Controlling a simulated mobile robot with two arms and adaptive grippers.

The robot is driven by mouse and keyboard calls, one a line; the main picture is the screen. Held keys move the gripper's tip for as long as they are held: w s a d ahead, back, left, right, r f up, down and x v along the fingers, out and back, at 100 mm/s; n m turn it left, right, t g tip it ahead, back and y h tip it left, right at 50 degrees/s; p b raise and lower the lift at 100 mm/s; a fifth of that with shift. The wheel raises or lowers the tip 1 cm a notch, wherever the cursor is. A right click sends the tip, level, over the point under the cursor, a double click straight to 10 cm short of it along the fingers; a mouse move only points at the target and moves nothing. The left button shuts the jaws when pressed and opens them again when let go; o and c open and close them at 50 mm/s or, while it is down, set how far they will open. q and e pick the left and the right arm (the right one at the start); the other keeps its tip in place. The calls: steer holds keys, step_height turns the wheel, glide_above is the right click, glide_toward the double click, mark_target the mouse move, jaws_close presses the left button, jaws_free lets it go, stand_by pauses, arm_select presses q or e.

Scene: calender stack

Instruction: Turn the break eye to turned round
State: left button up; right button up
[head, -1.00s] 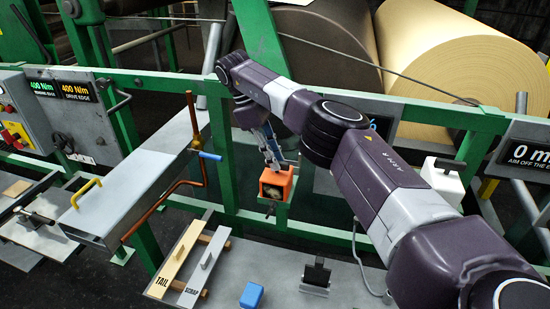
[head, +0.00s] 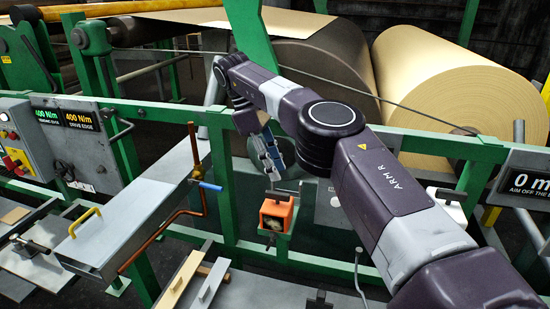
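The orange box (head: 277,215), which I take to be the break eye, sits on the green frame near the middle of the head view. A dark part shows on its face and a small knob below it. My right gripper (head: 272,163) hangs just above the box, its grey-blue fingers pointing down. A small gap shows between the fingertips and the box top. I see nothing held, but the finger opening is too small and side-on to read. My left gripper is not in view.
My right arm crosses the right half of the view. A brown bent pipe with a blue handle (head: 211,186) stands left of the box. A grey chute with a yellow handle (head: 85,221) lies farther left. Green rails run behind, with large paper rolls (head: 445,90) beyond.

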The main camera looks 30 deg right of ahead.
steer(key=shift+r, duration=1.35)
steer(key=shift+f, duration=0.1)
